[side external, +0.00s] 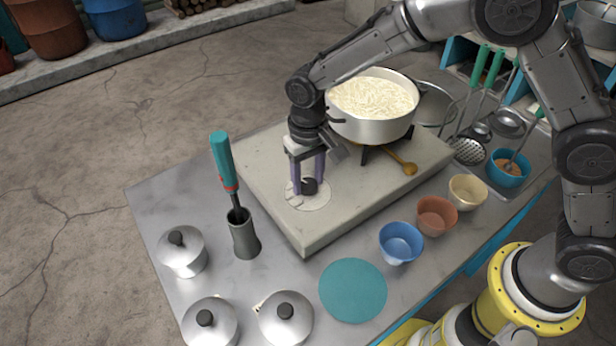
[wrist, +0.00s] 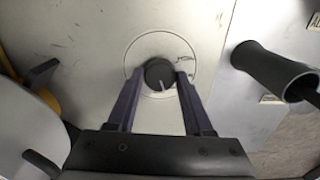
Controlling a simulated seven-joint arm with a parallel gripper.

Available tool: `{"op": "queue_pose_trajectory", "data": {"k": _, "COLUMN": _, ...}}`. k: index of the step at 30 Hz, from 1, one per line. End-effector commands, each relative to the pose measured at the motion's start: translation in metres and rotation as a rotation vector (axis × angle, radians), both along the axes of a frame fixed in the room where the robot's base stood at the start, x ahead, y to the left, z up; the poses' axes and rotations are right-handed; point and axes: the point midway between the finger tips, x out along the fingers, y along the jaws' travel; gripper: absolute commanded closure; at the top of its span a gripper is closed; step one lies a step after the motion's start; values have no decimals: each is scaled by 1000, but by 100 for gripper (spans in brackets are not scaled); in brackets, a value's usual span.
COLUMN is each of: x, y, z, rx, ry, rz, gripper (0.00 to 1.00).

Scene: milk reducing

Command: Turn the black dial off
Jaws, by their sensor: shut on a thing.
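The black dial (side external: 309,186) sits on a pale round plate (side external: 318,201) on top of the stove block, near its front left corner. In the wrist view the dial (wrist: 159,74) is a dark round knob with a light pointer line toward the bottom of the picture. Curved markings show on the plate right of it. My gripper (side external: 307,182) points down over the dial. In the wrist view my gripper (wrist: 158,78) has its two purple-grey fingers on either side of the dial, shut on it.
A large pot (side external: 372,128) of pale, stringy-looking contents stands on the stove block (side external: 300,226) close behind my gripper. A grey holder (side external: 243,240) with a teal-handled tool stands left of the block. Lidded pots (side external: 184,254), bowls (side external: 400,243) and a teal disc (side external: 352,290) sit in front.

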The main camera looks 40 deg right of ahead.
Motion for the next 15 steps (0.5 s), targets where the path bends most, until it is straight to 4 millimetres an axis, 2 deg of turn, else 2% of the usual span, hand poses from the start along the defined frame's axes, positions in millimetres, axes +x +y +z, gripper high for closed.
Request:
{"op": "queue_pose_trajectory", "data": {"k": 6, "x": 1, "y": 0, "z": 1, "rx": 1, "ry": -2, "rz": -164, "gripper": 100}}
{"op": "queue_pose_trajectory", "data": {"k": 15, "x": 1, "y": 0, "z": 1, "rx": 1, "ry": -2, "rz": -313, "gripper": 100}}
